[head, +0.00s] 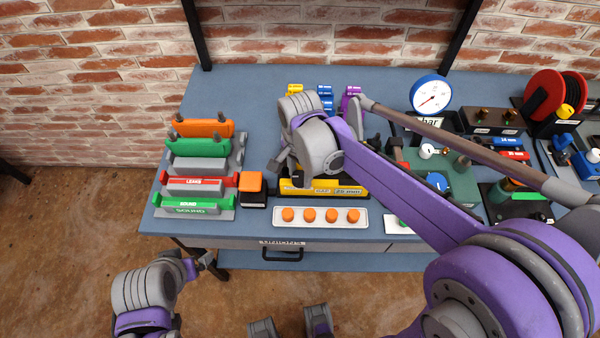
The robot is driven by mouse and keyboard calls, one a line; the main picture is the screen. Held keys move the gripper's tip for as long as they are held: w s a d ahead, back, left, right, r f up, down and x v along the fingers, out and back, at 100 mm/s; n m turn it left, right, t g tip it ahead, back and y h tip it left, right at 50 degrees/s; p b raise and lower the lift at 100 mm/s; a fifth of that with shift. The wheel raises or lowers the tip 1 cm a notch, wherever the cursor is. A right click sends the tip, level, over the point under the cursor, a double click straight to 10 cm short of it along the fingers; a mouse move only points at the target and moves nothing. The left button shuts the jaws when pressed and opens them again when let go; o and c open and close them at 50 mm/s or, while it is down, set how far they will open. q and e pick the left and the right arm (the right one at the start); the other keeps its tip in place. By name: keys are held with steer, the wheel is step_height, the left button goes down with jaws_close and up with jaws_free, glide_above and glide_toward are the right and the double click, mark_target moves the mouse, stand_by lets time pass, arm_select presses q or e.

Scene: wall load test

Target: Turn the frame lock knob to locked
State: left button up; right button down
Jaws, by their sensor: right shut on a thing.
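The yellow frame (345,190) with a black label reading a gap in mm stands on the blue bench, behind the orange-button strip. My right gripper (283,160) reaches down over its left part from the right. Its grey wrist covers most of the frame, and the frame lock knob is hidden behind it. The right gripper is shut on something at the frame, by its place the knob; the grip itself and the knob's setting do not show. My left gripper (206,262) is low at the left, off the bench's front edge, away from the frame; its jaws are too small to read.
Left on the bench (255,90) are a rack of coloured bars (200,165) and a black block with an orange top (251,186). In front lies a white strip (320,224) with orange buttons. Right are a gauge (430,95) and a red reel (556,98).

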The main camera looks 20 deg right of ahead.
mark_target(300, 176)
steer(key=shift+m, duration=0.3)
stand_by(0.4)
steer(key=shift+c, duration=1.4)
jaws_free()
steer(key=shift+r, duration=0.1)
step_height(300, 176, up, 11)
steer(key=shift+p, duration=0.45)
steer(key=shift+f, duration=0.2)
